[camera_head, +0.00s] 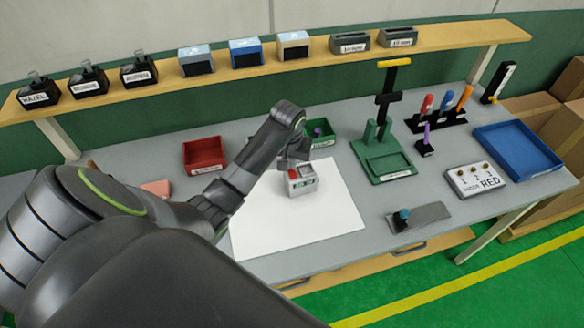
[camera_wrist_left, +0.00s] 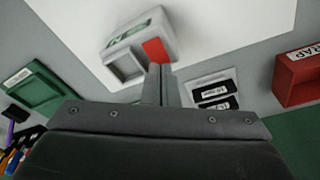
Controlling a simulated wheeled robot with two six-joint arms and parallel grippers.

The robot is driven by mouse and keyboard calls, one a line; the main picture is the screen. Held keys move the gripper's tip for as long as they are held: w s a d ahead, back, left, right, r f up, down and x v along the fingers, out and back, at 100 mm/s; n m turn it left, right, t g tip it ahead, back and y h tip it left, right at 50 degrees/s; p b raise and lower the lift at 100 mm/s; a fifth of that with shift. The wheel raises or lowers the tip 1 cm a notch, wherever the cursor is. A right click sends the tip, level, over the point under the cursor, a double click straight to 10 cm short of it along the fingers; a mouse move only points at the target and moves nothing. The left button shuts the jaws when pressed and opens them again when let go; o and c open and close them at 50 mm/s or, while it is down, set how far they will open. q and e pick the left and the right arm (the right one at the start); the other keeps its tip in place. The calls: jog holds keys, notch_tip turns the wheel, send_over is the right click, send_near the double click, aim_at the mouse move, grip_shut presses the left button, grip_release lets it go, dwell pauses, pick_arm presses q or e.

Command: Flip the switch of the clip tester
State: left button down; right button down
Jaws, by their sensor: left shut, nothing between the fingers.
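The clip tester (camera_head: 301,181) is a small light grey box with green markings and a red switch (camera_head: 293,175) at its upper left. It stands on the white sheet. In the left wrist view the tester (camera_wrist_left: 138,48) shows a square recess beside the red switch (camera_wrist_left: 154,50). My left gripper (camera_head: 290,163) is shut and empty, just behind and above the tester. In the left wrist view its shut fingertips (camera_wrist_left: 160,70) reach the edge of the red switch; I cannot tell whether they touch it. My right gripper is not in view.
A white sheet (camera_head: 262,230) lies under the tester. A red bin (camera_head: 205,154) and a green bin (camera_head: 320,132) stand behind. A green press (camera_head: 383,160), a blue tray (camera_head: 515,150) and a numbered box (camera_head: 474,180) are to the right. A shelf with holders runs along the back.

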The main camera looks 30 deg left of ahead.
pick_arm(q)
jog(key=shift+f, duration=0.65)
jog(key=shift+s, duration=0.1)
jog(key=shift+r+p, duration=0.7)
jog(key=shift+r, duration=2.8)
